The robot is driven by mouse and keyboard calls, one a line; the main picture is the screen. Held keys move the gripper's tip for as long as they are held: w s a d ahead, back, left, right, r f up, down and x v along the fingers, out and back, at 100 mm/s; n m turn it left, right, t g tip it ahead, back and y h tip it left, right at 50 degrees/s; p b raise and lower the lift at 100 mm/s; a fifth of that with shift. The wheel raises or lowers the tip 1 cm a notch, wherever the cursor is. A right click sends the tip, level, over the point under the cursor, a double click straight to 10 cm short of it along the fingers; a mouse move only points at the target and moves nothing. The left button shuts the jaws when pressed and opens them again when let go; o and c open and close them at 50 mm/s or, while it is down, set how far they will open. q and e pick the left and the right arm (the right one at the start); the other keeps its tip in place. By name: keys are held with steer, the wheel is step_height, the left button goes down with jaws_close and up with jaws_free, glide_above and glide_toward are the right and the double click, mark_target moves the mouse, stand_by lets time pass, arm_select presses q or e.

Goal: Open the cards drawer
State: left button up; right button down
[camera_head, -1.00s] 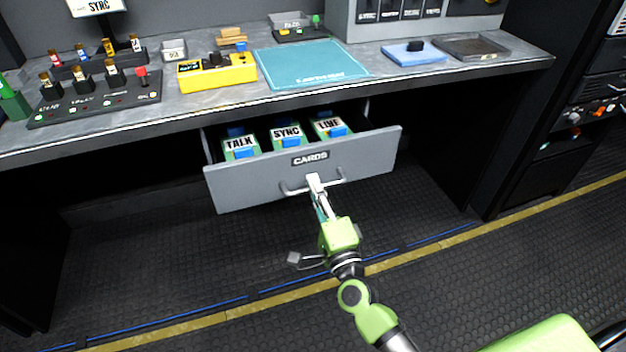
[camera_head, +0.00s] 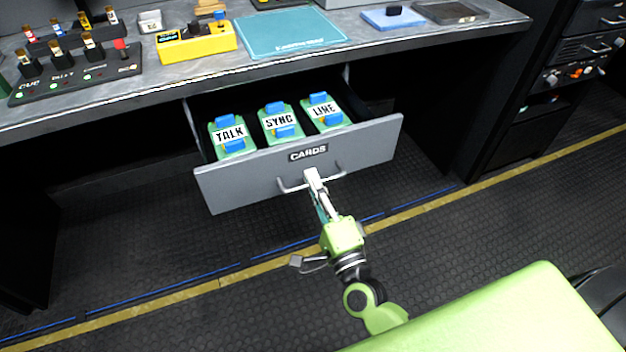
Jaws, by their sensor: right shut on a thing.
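The grey cards drawer (camera_head: 240,182), labelled CARDS, stands pulled out from under the desk. Inside it lie three green card blocks with blue parts, labelled TALK (camera_head: 231,134), SYNC (camera_head: 280,122) and LINE (camera_head: 323,110). My right gripper (camera_head: 313,177) is shut on the drawer's bar handle (camera_head: 288,187), at about the handle's middle. The fingers hide part of the handle. My left gripper is out of view.
The desk top (camera_head: 215,77) holds a yellow box (camera_head: 196,43), a teal mat (camera_head: 290,32), a blue pad (camera_head: 393,17) and a switch panel (camera_head: 75,72). An equipment rack (camera_head: 575,75) stands at the right. The floor before the drawer is clear apart from my arm.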

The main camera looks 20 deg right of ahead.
steer(key=c, duration=2.2)
jaws_free()
steer(key=shift+o, duration=0.2)
steer(key=s+f, duration=0.2)
steer(key=s, duration=0.9)
steer(key=shift+s+d+f, duration=0.15)
steer(key=shift+s+d, duration=0.05)
steer(key=shift+s, duration=0.2)
steer(key=shift+a, duration=0.1)
